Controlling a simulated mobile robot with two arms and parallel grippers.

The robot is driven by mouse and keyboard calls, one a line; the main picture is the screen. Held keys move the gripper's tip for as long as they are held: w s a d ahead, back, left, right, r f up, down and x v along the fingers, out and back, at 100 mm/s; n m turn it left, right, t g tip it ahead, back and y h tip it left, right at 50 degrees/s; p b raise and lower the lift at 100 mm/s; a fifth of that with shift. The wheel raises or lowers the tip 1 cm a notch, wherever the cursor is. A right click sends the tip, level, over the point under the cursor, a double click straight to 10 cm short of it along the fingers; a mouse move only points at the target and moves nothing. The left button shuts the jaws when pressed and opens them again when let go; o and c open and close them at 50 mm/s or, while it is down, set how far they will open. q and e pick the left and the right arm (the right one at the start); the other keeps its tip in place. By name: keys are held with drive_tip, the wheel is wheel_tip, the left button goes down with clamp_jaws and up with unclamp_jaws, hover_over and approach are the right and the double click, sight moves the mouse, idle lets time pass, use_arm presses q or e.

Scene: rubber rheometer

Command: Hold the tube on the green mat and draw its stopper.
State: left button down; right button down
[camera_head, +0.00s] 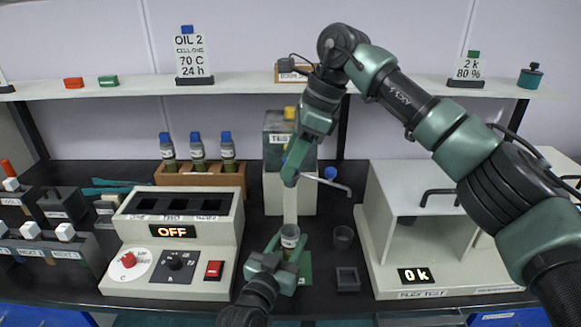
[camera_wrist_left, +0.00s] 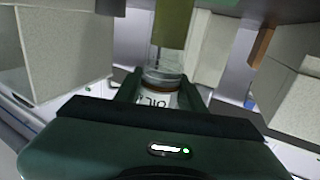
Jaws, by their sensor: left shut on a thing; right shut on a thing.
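A glass tube (camera_head: 290,241) with a white label stands at the green mat (camera_head: 305,268), its grey rim uppermost with no blue stopper on it. My left gripper (camera_head: 284,256) is shut around the tube. In the left wrist view the tube (camera_wrist_left: 160,98) shows between the fingers, its label upside down, with an olive part beyond the clear glass. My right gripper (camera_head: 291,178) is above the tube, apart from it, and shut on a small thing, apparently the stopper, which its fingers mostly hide.
A dispenser tank (camera_head: 277,130) on a pale stand is close behind my right gripper, its spout (camera_head: 335,185) reaching right. An empty beaker (camera_head: 343,237) and a dark square tray (camera_head: 348,279) lie right of the mat. A rack (camera_head: 200,181) holds blue-stoppered tubes. Pale machines stand either side.

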idle(0.4)
use_arm(q)
drive_tip(key=c, duration=0.8)
unclamp_jaws()
drive_tip(key=shift+o, duration=0.2)
